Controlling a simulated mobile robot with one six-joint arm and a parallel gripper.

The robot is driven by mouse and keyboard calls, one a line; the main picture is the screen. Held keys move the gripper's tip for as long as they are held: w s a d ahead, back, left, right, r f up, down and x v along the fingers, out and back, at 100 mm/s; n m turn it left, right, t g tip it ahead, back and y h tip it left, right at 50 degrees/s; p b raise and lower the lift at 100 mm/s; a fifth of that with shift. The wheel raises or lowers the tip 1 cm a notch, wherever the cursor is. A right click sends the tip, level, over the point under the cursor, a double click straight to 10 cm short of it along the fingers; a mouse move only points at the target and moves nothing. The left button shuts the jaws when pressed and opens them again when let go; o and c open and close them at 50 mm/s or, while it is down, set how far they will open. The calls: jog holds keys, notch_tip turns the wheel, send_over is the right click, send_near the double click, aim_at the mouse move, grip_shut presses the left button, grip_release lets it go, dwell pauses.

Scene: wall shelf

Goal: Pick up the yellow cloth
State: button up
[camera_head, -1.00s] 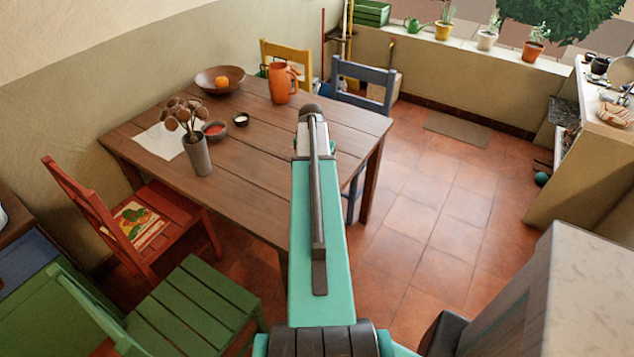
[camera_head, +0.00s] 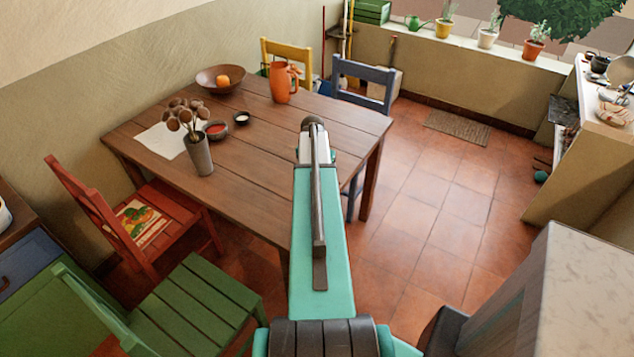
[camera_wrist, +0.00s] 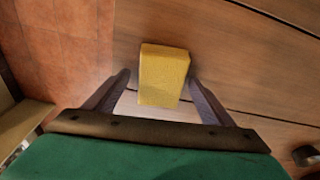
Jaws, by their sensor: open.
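The yellow cloth (camera_wrist: 164,72) shows in the wrist view as a thick, block-shaped yellow piece over the brown wooden planks of the table. My gripper (camera_wrist: 158,79) is open, with one finger to the left and one to the right of the cloth's lower part. I see a gap at each side, and I cannot tell how deep the fingers reach along it. In the head view my arm covers that part of the table (camera_head: 245,185), so the cloth and my fingers are hidden there.
On the table stand an orange pitcher (camera_head: 284,83), a bowl (camera_head: 211,80) with an orange fruit, a vase (camera_head: 199,156) and small bowls, all left of my arm. Chairs surround the table. Open tiled floor (camera_head: 430,210) lies to the right.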

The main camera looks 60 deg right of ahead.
jog(key=c, duration=1.1)
jog(key=shift+r, duration=0.2)
jog(key=shift+c, duration=0.2)
jog(key=shift+r+b, duration=0.8)
jog(key=shift+r, duration=0.45)
jog(key=shift+a+r, duration=0.15)
jog(key=shift+r, duration=0.1)
jog(key=a+b, duration=0.1)
jog(key=a, duration=0.3)
jog(key=a+b, duration=0.1)
jog(key=a, duration=0.3)
jog(key=s+a+r+b, duration=0.1)
jog(key=a+b, duration=0.1)
jog(key=a, duration=0.3)
jog(key=shift+a+r, duration=0.1)
jog(key=shift+a+b, duration=0.3)
jog(key=shift+b, duration=0.1)
jog(key=shift+a+r+b, duration=0.15)
jog(key=shift+a+b, duration=0.5)
jog(key=shift+a, duration=0.25)
